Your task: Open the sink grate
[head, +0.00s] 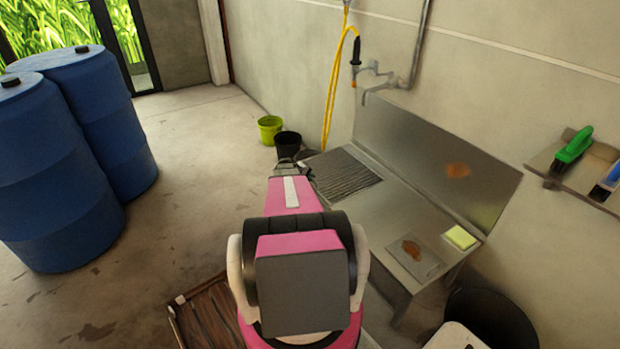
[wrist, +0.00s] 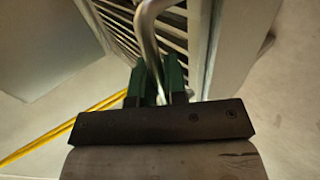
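The sink grate (head: 342,176) is a dark slatted panel at the left end of the metal sink counter (head: 385,205). It lies about level with the counter. Its slats (wrist: 122,28) also show in the wrist view, with a curved metal bar (wrist: 150,22), apparently its handle, in front. My gripper (head: 290,168) is at the grate's left edge in the head view, small and partly hidden by my arm. In the wrist view its green fingertips (wrist: 157,80) sit close on both sides of the bar, apparently shut on it. The bar's lower end is hidden between them.
A green bucket (head: 269,129) and a black bucket (head: 288,143) stand on the floor beyond my gripper. A tap (head: 372,82) and yellow hose (head: 336,85) are on the wall. A yellow sponge (head: 460,237) lies on the counter. Blue barrels (head: 55,185) stand left, with clear floor between.

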